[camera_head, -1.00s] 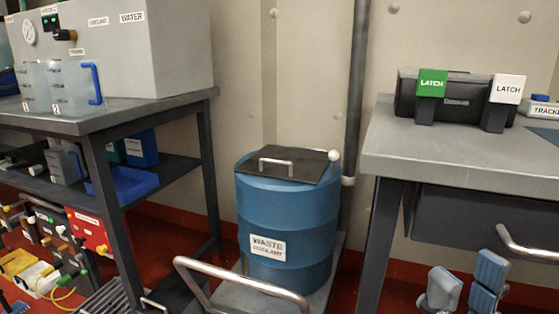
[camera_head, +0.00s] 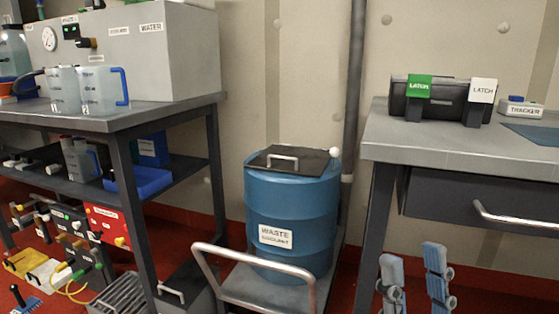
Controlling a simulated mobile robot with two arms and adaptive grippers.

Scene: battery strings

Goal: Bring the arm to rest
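My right gripper (camera_head: 413,268) shows at the bottom right of the head view, in front of the right-hand bench. Its two blue-grey fingers point upward and stand apart, with nothing between them. The rest of my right arm is below the picture. My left gripper is not in view.
A grey bench (camera_head: 450,150) with a drawer (camera_head: 440,202) stands behind my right gripper. A blue waste coolant drum (camera_head: 292,210) stands on a handled cart (camera_head: 262,290) to the left. A shelf table (camera_head: 110,122) carries two clear jugs. Red floor shows around the cart.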

